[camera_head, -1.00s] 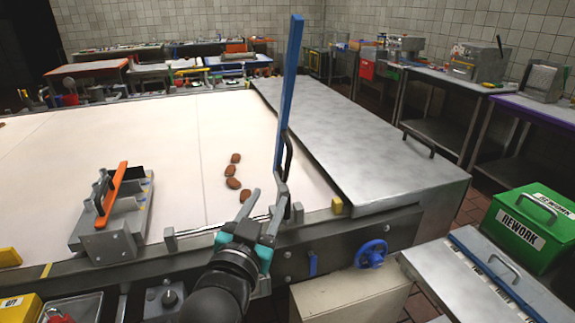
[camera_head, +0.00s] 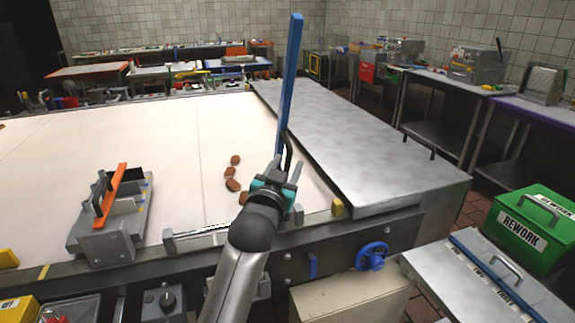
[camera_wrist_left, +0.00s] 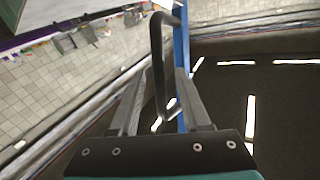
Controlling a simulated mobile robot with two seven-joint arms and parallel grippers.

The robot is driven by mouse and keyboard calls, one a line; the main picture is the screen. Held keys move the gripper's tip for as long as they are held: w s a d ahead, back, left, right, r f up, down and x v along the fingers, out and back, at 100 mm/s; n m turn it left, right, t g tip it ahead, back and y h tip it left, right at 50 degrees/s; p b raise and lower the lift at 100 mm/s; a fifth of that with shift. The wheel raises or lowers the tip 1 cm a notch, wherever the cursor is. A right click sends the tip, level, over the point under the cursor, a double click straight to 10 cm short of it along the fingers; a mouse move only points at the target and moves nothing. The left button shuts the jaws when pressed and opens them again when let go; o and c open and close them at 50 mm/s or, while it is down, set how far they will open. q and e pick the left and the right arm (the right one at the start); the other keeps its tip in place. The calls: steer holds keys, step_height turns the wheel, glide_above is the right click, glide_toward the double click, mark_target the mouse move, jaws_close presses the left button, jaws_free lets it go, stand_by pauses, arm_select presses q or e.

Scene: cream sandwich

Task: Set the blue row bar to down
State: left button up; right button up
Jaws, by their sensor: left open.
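The blue row bar (camera_head: 289,85) stands raised and nearly upright at the right part of the belt. A dark bent handle (camera_head: 288,150) is fixed near its lower end. My left gripper (camera_head: 285,166) is open at this handle, its fingers pointing up and away. In the left wrist view the handle (camera_wrist_left: 157,70) comes down between the two open fingers (camera_wrist_left: 160,105), and the blue bar (camera_wrist_left: 181,50) runs just behind the right finger. I cannot tell whether a finger touches the handle. My right gripper is not in view.
Several brown biscuits (camera_head: 234,184) lie on the pale belt (camera_head: 100,140) left of the gripper. A metal unit with an orange bar (camera_head: 112,185) stands at the left. A steel cover (camera_head: 350,140) lies right of the bar. A blue knob (camera_head: 371,256) and green REWORK box (camera_head: 525,222) are at the front right.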

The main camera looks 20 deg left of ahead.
arm_select(q)
steer(key=shift+w, duration=0.55)
steer(key=shift+c, duration=0.3)
jaws_close()
stand_by(0.8)
